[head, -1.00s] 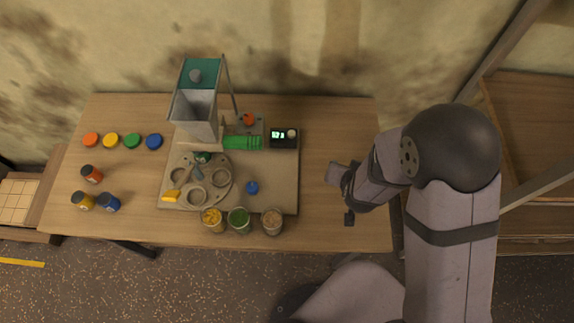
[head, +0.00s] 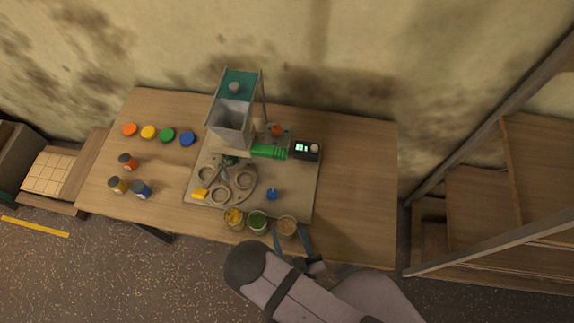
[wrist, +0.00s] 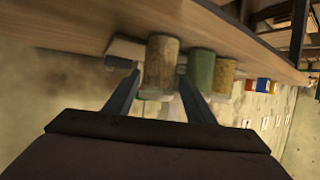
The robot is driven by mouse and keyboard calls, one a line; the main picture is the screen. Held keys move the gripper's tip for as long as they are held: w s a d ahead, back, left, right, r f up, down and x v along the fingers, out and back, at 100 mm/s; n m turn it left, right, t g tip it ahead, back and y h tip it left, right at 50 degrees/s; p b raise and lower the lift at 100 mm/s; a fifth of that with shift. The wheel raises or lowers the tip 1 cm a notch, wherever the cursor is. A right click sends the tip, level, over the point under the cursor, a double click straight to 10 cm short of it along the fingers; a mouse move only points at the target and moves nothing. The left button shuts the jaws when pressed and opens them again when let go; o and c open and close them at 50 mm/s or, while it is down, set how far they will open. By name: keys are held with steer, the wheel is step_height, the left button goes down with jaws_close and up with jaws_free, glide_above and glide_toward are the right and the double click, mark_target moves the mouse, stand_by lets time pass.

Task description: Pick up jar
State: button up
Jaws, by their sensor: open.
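Three open jars stand in a row at the table's front edge: one with yellow contents (head: 234,218), one with green contents (head: 258,222), and one with tan contents (head: 287,226). My gripper (head: 292,240) is open at the tan jar, with one finger on each side of its near part. In the wrist view, the tan jar (wrist: 161,62) stands between the spread fingertips (wrist: 158,76), and the green jar (wrist: 201,70) and yellow jar (wrist: 222,75) are beside it on the right. I cannot tell whether either finger touches the tan jar.
A board (head: 300,205) behind the jars carries a hopper (head: 232,118), a ringed disc, a blue knob (head: 272,194) and a small display (head: 305,150). The table's right side is clear.

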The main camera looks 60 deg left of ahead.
mark_target(285, 222)
steer(key=shift+d+f, duration=0.1)
steer(key=shift+d, duration=0.05)
steer(key=shift+f+b+x, duration=0.15)
steer(key=shift+b+x, duration=0.6)
steer(key=shift+x, duration=0.75)
steer(key=shift+f+b+x, duration=0.1)
steer(key=shift+b+x, duration=0.65)
steer(key=shift+x, duration=0.75)
steer(key=shift+w+a+f, duration=0.15)
steer(key=shift+w+a, duration=0.15)
steer(key=shift+a, duration=0.2)
steer(key=c, duration=1)
